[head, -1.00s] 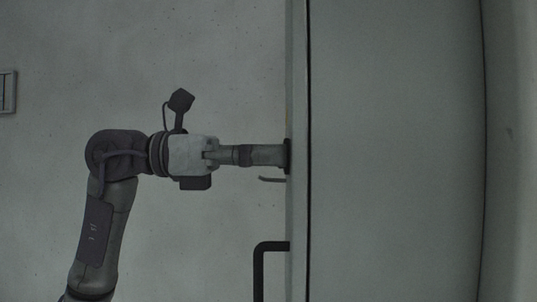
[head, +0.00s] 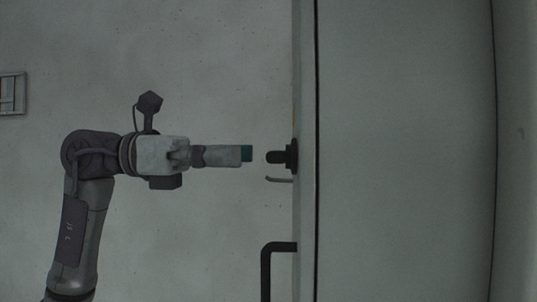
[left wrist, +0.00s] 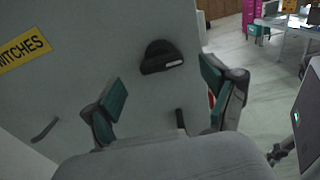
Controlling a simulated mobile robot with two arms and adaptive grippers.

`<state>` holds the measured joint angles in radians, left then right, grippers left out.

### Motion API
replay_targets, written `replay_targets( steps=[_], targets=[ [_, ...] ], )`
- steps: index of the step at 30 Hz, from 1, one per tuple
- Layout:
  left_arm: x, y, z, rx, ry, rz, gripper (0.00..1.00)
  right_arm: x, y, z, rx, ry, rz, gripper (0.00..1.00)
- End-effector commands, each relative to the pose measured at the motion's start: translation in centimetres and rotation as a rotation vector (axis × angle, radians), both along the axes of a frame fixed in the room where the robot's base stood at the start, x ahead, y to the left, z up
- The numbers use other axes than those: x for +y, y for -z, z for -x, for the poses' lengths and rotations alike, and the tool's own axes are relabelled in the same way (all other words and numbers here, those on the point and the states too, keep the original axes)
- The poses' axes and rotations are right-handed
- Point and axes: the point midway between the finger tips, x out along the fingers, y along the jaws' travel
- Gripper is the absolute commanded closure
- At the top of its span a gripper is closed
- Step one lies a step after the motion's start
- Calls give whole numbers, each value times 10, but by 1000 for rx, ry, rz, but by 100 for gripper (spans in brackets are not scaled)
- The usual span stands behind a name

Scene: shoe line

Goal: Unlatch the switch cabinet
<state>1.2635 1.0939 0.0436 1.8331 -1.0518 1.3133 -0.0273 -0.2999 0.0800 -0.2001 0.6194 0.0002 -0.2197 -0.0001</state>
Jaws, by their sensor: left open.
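The switch cabinet (head: 400,110) shows in the head view as a large grey-green body, its front face edge-on at the left. A black latch knob (head: 281,157) sticks out of that face. My left gripper (head: 247,153) is open and empty, a short gap to the left of the knob. In the left wrist view the black latch (left wrist: 162,58) sits on the door, beyond and between the two green-padded fingers of my left gripper (left wrist: 165,100). Nothing touches it. My right gripper is not in view.
A black bar handle (head: 267,268) stands out from the cabinet front below the knob, with a thin grey hook (head: 279,180) between them. A yellow label (left wrist: 24,53) marks the door. At right, pink shelves (left wrist: 252,12) and a table stand far off across open floor.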

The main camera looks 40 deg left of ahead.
Motion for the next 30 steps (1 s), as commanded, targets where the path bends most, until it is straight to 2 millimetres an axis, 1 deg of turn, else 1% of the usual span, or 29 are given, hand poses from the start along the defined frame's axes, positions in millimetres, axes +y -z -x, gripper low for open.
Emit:
replay_targets(
  steps=[1, 3, 6, 10, 15, 30],
  targets=[
    [11, 0, 5, 3, -6, 2, 15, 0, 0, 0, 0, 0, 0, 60],
    [23, 0, 12, 3, -5, 2, 15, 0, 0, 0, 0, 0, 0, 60],
    [37, 0, 22, 2, -3, 0, 15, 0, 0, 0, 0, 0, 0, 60],
    [50, 0, 30, 1, -1, 1, 15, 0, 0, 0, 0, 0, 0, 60],
    [56, 0, 34, -1, 0, -1, 15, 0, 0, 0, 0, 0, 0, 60],
    [56, 0, 34, -1, 0, -1, 15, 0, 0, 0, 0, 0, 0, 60]
  ],
)
